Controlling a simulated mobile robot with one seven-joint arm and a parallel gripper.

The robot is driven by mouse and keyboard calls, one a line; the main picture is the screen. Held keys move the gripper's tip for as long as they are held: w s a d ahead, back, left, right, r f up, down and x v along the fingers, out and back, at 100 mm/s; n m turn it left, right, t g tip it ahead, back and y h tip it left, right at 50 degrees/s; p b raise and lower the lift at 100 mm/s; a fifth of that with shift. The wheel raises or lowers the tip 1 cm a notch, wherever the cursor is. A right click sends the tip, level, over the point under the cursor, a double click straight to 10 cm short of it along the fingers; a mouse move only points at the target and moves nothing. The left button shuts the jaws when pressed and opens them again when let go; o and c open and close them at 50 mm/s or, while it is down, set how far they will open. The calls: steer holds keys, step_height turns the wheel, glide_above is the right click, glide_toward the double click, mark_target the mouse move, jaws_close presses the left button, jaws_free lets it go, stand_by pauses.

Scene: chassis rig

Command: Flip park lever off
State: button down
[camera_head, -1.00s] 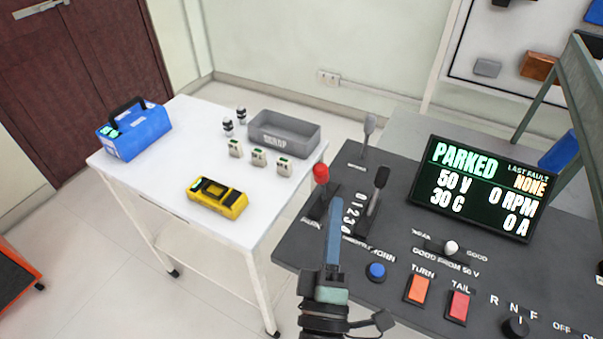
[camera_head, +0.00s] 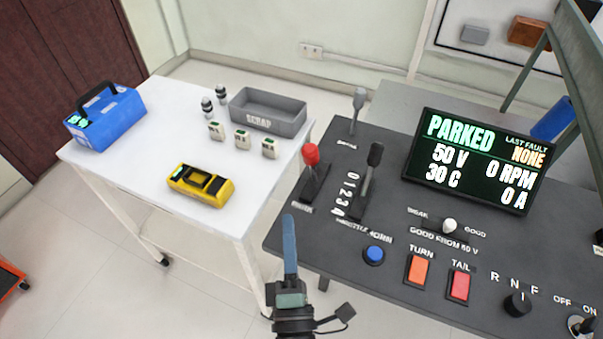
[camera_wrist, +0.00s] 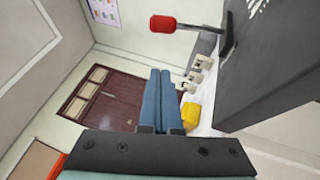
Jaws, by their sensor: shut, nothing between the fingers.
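The park lever has a red knob (camera_head: 311,155) and stands at the left edge of the dark control panel (camera_head: 330,240). The display (camera_head: 478,160) reads PARKED, 50 V, 30 C, 0 RPM, 0 A, last fault NONE. My gripper (camera_head: 288,220) is shut and empty, in front of the panel's left edge and nearer the camera than the lever, apart from it in the picture. In the wrist view the shut blue fingers (camera_wrist: 160,75) point away, and the red knob (camera_wrist: 163,24) shows above them on its metal stem.
A black throttle lever (camera_head: 374,157) and a grey lever (camera_head: 358,100) stand right of the red one. A blue button (camera_head: 375,254) and orange switch (camera_head: 418,268) lie nearer. A white table (camera_head: 150,170) at left holds a yellow meter (camera_head: 200,186) and a grey scrap bin (camera_head: 268,112).

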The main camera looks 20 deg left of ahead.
mark_target(313, 164)
steer(key=w+a+r+p, duration=0.1)
steer(key=w+r+p, duration=0.1)
steer(key=w, duration=0.7)
steer(key=shift+w+a+r+p, duration=0.3)
steer(key=shift+w+r, duration=0.1)
